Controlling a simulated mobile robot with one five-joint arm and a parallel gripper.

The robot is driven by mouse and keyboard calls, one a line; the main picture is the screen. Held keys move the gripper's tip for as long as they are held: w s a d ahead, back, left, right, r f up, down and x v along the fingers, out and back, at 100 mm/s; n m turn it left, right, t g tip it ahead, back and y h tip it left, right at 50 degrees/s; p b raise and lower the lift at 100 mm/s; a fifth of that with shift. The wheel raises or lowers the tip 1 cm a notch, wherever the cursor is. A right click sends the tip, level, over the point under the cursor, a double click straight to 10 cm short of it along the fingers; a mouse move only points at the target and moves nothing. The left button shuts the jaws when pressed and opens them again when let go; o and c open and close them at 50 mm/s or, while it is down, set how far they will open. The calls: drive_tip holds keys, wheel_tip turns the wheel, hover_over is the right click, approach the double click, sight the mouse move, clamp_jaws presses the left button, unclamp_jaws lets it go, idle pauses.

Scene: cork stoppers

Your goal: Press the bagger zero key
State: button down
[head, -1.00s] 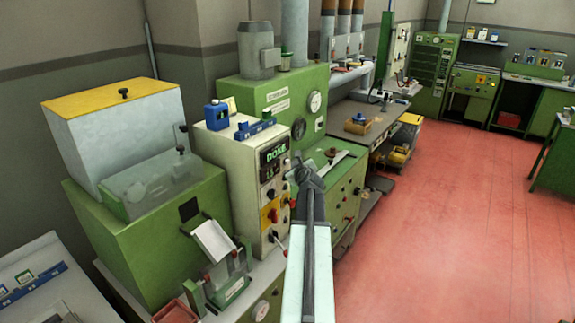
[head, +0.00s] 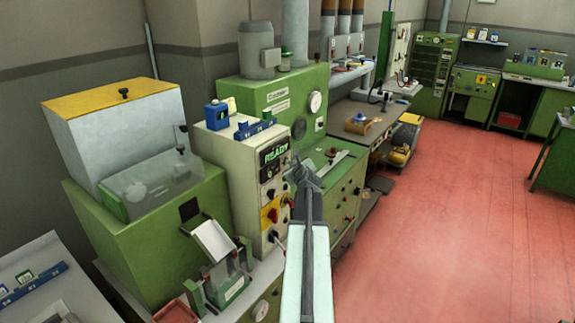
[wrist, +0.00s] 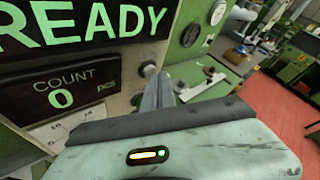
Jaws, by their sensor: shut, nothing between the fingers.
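The bagger's cream control cabinet (head: 238,170) stands left of my gripper in the head view. Its upper display (head: 275,153) reads READY in green; it also fills the top left of the wrist view (wrist: 80,22). Below it, the count display (wrist: 68,92) reads 0. A round grey key (wrist: 148,69) sits on the panel right of the count display; I cannot read a label for it. My gripper (wrist: 156,84) is shut and empty, its tips close to this key. I cannot tell whether they touch it. In the head view my gripper (head: 298,168) is beside the panel's right edge.
Lower on the panel are a yellow plate (head: 269,213) with a dark red knob and further controls. A green machine (head: 340,195) stands close to the right of the panel. Red floor (head: 440,210) is open at right.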

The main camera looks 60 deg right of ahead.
drive_tip(key=shift+s, duration=0.85)
drive_tip(key=s, duration=0.5)
idle(0.3)
idle(0.6)
